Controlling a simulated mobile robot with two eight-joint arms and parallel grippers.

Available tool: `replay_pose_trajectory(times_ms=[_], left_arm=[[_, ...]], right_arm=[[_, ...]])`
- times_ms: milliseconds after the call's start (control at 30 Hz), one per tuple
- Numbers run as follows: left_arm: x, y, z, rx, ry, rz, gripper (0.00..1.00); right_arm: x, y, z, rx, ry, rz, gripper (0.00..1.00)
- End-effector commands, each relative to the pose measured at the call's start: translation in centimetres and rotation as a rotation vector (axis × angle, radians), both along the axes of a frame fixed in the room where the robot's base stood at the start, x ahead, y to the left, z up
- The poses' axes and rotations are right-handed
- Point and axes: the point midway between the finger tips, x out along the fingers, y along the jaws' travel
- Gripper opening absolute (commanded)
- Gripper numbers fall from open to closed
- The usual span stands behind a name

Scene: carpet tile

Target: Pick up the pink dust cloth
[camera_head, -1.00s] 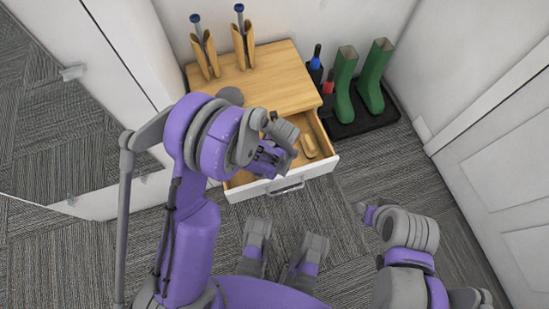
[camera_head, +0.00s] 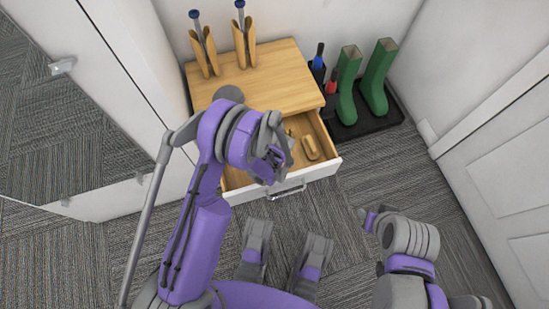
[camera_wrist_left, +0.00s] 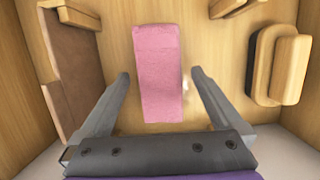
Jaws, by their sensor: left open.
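The pink dust cloth (camera_wrist_left: 158,75) is a folded rectangle lying flat on the wooden floor of the open drawer (camera_head: 325,164). It shows in the left wrist view; in the head view my left arm hides it. My left gripper (camera_wrist_left: 160,76) is open and empty, with one finger on each side of the cloth's near part, apart from it.
In the drawer, a brown item (camera_wrist_left: 70,60) lies left of the cloth and a wooden brush-like block (camera_wrist_left: 288,70) right of it. Green boots (camera_head: 347,88) stand on a black tray (camera_head: 392,116) beside the cabinet (camera_head: 270,75). Carpet in front is clear.

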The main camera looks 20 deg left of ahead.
Motion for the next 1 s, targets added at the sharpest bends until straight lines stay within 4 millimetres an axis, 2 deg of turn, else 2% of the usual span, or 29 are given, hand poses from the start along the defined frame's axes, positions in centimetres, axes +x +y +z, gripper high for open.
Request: replay_pose_trajectory(times_ms=[167,633,867,1000], left_arm=[[0.0,0.0,0.1,0.0,0.0,0.0,1.0],[0.0,0.0,0.1,0.0,0.0,0.0,0.15],[0.0,0.0,0.2,0.0,0.0,0.0,0.15],[0.0,0.0,1.6,0.0,-0.001,0.0,0.15]], right_arm=[[0.0,0.0,0.1,0.0,0.0,0.0,0.45],[0.0,0.0,0.1,0.0,0.0,0.0,0.45],[0.0,0.0,0.1,0.0,0.0,0.0,0.45],[-0.1,0.0,0.6,0.0,-0.002,0.0,0.45]])
